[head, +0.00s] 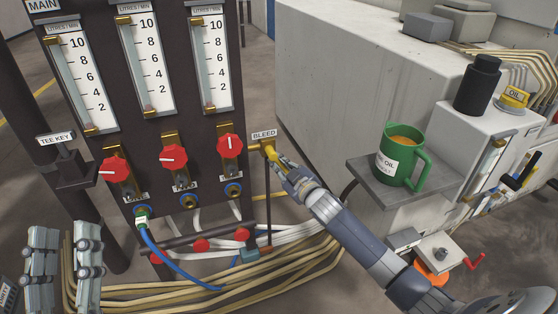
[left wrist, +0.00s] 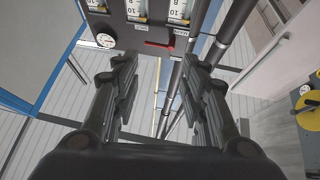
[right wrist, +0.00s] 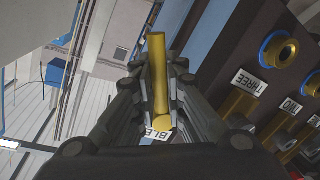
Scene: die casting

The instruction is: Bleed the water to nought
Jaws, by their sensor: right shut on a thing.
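The bleed valve's yellow lever (head: 271,150) sticks out at the right of the dark panel, under the BLEED label (head: 264,134). My right gripper (head: 287,172) is shut on this lever; in the right wrist view the yellow bar (right wrist: 157,75) runs between its fingers. Three upright flow gauges (head: 77,80) marked in litres/min stand on the panel; their water levels are too small to tell. Below them are three red knobs: left (head: 115,171) and middle (head: 174,158) pointers lie sideways, right (head: 230,146) pointer is upright. My left gripper (head: 65,240) is open and empty at lower left.
A green oil mug (head: 398,160) stands on a grey shelf (head: 368,176) at right. A blue hose (head: 170,266) hangs from the left outlet. A red lever (left wrist: 158,43) shows in the left wrist view.

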